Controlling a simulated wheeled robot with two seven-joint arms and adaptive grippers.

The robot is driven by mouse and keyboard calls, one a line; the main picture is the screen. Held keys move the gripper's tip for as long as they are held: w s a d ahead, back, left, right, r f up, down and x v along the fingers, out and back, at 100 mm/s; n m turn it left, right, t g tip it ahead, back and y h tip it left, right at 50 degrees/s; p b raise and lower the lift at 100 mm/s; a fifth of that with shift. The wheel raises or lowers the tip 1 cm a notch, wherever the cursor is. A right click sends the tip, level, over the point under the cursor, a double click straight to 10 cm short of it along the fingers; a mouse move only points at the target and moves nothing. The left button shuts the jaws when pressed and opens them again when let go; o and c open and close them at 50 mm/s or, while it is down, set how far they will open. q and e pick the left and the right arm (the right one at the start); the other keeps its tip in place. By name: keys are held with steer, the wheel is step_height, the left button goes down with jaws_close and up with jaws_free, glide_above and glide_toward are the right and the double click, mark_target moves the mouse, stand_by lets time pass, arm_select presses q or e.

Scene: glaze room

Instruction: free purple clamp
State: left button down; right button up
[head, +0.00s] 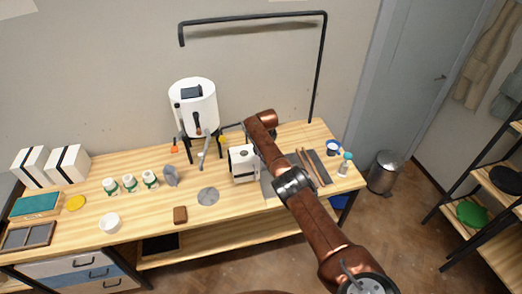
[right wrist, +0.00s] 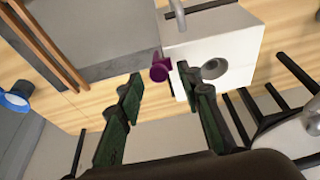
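The purple clamp (right wrist: 160,69) is in the right wrist view, at the edge of a white block (right wrist: 215,42) with a round dark hole. My right gripper (right wrist: 159,74) is open, its green-padded fingers apart. The clamp appears in the gap between the fingertips; I cannot tell how far beyond them it lies. In the head view the white block (head: 243,163) stands on the wooden bench beside my right arm. I cannot make out the clamp or the right fingers clearly there. My left gripper is not in view.
A grey slab with brown sticks (head: 313,166) lies right of the block. A white cylinder on a stand (head: 193,106) is behind. The bench front between the bowl (head: 110,222) and brown block is clear.

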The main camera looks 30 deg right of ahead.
steer(key=shift+s+a+r, duration=0.1)
steer(key=shift+a+r, duration=0.05)
steer(key=shift+r, duration=0.45)
steer(key=v, duration=1)
steer(key=shift+s+r, duration=0.2)
steer(key=shift+r, duration=0.15)
